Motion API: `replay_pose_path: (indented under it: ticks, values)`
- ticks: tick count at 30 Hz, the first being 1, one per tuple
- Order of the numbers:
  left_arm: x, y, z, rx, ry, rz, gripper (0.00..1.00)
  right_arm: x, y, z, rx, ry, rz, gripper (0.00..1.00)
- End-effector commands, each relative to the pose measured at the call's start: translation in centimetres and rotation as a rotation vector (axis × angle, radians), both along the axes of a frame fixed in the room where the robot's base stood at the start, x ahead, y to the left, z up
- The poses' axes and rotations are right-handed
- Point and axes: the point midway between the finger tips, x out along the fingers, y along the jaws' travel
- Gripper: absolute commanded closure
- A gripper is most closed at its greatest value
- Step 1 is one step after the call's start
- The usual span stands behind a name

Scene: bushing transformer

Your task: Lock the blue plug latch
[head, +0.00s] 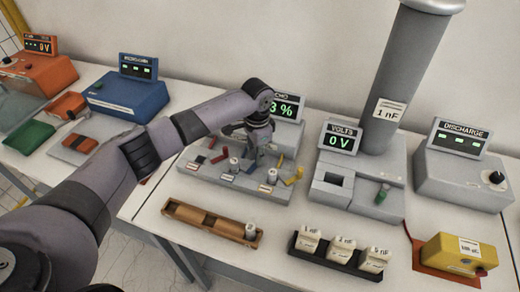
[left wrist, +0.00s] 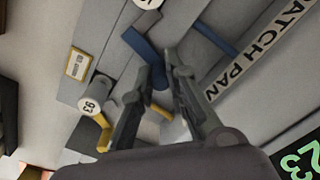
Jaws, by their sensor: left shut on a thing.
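The latch panel (head: 205,180) is a grey stepped block on the table in the head view, carrying coloured levers and white plugs. My left gripper (head: 256,150) reaches down onto its middle. In the left wrist view a blue latch lever (left wrist: 143,46) lies on the grey panel. My left gripper (left wrist: 160,76) is shut on the end of this lever, with its fingertips on either side. A white plug marked 93 (left wrist: 92,102) stands beside a yellow lever (left wrist: 104,134). The fingers and arm hide part of the panel. My right gripper is not in view.
A red lever (head: 220,156) and a yellow lever (head: 292,178) are close to my left gripper. A wooden tray (head: 208,221) and a black rack of white blocks (head: 335,262) stand in front. A grey voltmeter unit (head: 362,203) stands to the right.

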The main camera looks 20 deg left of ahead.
Motion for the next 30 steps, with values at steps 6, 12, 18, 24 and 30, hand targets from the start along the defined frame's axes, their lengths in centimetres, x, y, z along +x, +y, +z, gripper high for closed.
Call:
replay_pose_path:
  ticks: [6, 12, 18, 24, 30]
  values:
    - [0.1, 0.6, 0.4, -0.001, 0.002, 0.151, 1.00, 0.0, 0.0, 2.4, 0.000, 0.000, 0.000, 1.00]
    - [0.2, 1.1, 0.2, 0.000, -0.001, 0.246, 1.00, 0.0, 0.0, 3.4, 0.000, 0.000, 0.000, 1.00]
    - [0.3, 1.3, 0.1, 0.001, -0.001, 0.294, 1.00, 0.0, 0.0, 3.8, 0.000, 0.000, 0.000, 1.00]
    - [0.3, 1.4, 0.1, 0.001, -0.002, 0.305, 1.00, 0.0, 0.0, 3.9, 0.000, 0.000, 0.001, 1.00]
    - [0.3, 1.4, 0.1, 0.001, -0.003, 0.305, 1.00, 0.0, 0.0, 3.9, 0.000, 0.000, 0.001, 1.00]
